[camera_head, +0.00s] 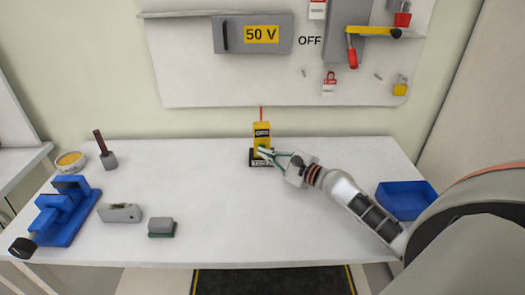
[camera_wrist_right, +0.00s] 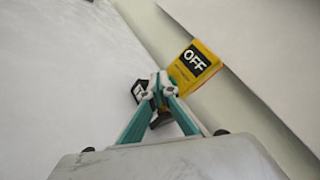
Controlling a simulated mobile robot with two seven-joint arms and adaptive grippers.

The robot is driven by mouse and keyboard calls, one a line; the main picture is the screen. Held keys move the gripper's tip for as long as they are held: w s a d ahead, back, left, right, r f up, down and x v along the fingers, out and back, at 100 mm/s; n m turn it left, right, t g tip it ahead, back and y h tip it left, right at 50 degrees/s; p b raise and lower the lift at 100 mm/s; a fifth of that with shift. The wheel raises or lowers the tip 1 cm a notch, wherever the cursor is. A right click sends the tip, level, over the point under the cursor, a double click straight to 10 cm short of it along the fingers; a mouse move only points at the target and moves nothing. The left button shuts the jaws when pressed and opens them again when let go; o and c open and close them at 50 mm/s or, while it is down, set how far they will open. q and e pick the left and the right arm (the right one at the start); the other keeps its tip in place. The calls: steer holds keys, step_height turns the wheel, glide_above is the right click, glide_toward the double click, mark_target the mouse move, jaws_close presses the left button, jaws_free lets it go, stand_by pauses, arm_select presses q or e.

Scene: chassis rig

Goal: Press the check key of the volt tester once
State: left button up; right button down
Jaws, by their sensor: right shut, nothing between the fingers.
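The volt tester (camera_head: 262,131) is a yellow upright box with a dark display and a red tip on top. It stands in a black base at the back of the table, below the wall panel. My right gripper (camera_head: 265,153) is shut and empty, with its fingertips at the tester's lower front. In the right wrist view the tester (camera_wrist_right: 193,64) shows its display reading OFF, and the shut fingertips (camera_wrist_right: 161,84) overlap its lower part. The check key is hidden behind the fingers. I cannot tell whether they touch it. My left gripper is not in view.
A blue bin (camera_head: 405,200) is at the right. A wall panel (camera_head: 200,75) holds a 50 V box (camera_head: 285,34). The table's middle is clear.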

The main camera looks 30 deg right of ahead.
steer(key=shift+w+d, duration=0.1)
steer(key=shift+w, duration=0.05)
stand_by(0.7)
steer(key=shift+s+a+p, duration=0.3)
steer(key=shift+s+p, duration=0.1)
steer(key=shift+s, duration=0.15)
steer(key=shift+s+a, duration=0.25)
steer(key=shift+s, duration=0.2)
steer(key=shift+s+a+p, duration=0.3)
steer(key=shift+s+p, duration=0.15)
steer(key=shift+s, duration=0.1)
steer(key=shift+s+a+p, duration=0.3)
steer(key=shift+s+p, duration=0.15)
steer(key=shift+s, duration=0.1)
steer(key=shift+s+a+p, duration=0.25)
steer(key=shift+s+a, duration=0.05)
steer(key=shift+s, duration=0.25)
steer(key=shift+s+a+p, duration=0.2)
steer(key=shift+s+a, duration=0.1)
steer(key=shift+s, duration=0.2)
